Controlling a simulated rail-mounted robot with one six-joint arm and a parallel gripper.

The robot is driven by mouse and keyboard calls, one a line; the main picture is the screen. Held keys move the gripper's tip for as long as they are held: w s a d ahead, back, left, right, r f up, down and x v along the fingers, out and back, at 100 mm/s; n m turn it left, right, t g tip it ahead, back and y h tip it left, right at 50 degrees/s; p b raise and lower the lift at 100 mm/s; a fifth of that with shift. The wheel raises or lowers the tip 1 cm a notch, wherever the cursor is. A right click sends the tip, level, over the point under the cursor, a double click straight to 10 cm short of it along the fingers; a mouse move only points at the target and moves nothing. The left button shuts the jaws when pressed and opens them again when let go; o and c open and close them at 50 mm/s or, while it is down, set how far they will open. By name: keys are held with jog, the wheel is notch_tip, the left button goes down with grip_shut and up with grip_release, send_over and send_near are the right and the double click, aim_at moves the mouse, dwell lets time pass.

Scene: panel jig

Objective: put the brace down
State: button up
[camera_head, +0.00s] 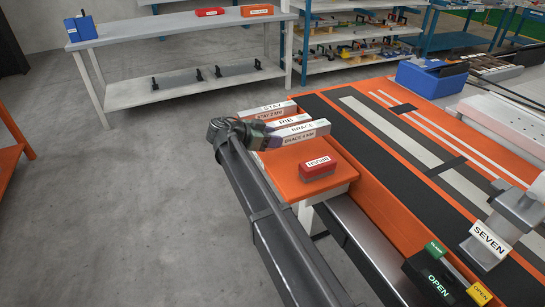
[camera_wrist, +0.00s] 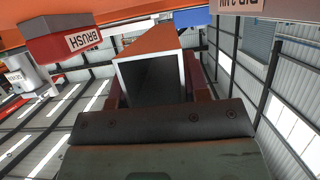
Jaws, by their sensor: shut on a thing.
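The brace (camera_head: 310,134) is a light bar with labels on its top and front faces, at the front of a row of bars over the orange side shelf. My gripper (camera_head: 264,137) is shut on its left end in the head view. In the wrist view the brace (camera_wrist: 152,82) shows as a hollow square tube end between the two jaws of my gripper (camera_wrist: 157,92). Whether the brace touches the shelf or hangs just above it, I cannot tell. The orange shelf (camera_head: 300,190) is partly hidden by my arm.
The rib (camera_head: 289,121) and the stay (camera_head: 280,106) lie behind the brace. A red brush block (camera_head: 318,168) sits in front of it, and the brush also shows in the wrist view (camera_wrist: 60,35). The panel bench (camera_head: 400,150) is to the right.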

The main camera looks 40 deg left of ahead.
aim_at(272, 156)
notch_tip(272, 156, down, 5)
jog(key=b, duration=0.4)
jog(key=shift+r, duration=0.5)
jog(key=shift+f, duration=0.25)
jog(key=o, duration=1.2)
jog(key=shift+r, duration=0.1)
jog(key=shift+r+p, duration=0.35)
jog(key=shift+p, duration=0.1)
jog(key=p+v, duration=0.4)
jog(key=v, duration=0.8)
jog(key=shift+f, duration=0.15)
